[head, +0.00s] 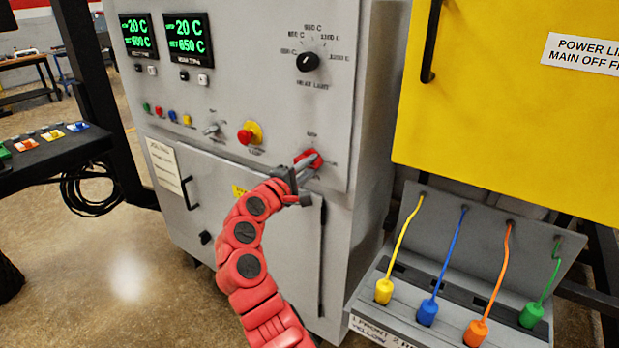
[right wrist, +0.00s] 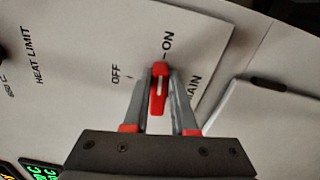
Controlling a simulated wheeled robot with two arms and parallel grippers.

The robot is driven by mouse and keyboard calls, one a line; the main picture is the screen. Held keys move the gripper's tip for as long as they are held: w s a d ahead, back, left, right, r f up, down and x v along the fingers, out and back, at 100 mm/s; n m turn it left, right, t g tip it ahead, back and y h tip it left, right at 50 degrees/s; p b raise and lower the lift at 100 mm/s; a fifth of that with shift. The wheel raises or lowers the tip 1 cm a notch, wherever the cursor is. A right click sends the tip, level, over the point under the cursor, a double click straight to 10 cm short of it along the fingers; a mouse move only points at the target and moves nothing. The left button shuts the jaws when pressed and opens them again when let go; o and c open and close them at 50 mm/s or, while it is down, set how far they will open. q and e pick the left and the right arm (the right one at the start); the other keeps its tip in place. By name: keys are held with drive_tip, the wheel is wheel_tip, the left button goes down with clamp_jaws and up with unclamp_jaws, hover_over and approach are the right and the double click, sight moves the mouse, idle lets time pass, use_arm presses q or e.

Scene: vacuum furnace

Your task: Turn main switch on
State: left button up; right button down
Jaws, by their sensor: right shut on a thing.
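The main switch is a red handle (head: 309,157) low on the right of the grey cabinet's control panel. In the right wrist view the red handle (right wrist: 158,90) carries a white line and sits between the two fingers. Its upper end lies close to the ON mark; the OFF mark is to the left. My right gripper (head: 300,166) is at the panel, shut on the handle; its fingers (right wrist: 160,112) also show in the right wrist view. Part of the label beside the switch is hidden by a finger. My left gripper is not in view.
A red emergency button (head: 245,136) on a yellow plate is left of the switch. The heat limit knob (head: 308,62) is above. A yellow panel (head: 480,110) and a grey box (head: 365,310) with coloured plugs stand right. A black bench (head: 60,160) stands left.

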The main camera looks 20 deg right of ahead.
drive_tip(key=shift+f+m+b, duration=0.3)
drive_tip(key=shift+m+b, duration=0.5)
drive_tip(key=shift+b, duration=0.05)
drive_tip(key=c, duration=0.7)
unclamp_jaws()
drive_tip(key=shift+r, duration=0.1)
drive_tip(key=b+v, duration=0.2)
drive_tip(key=v, duration=1.5)
drive_tip(key=shift+s+a, duration=0.2)
drive_tip(key=shift+w, duration=0.1)
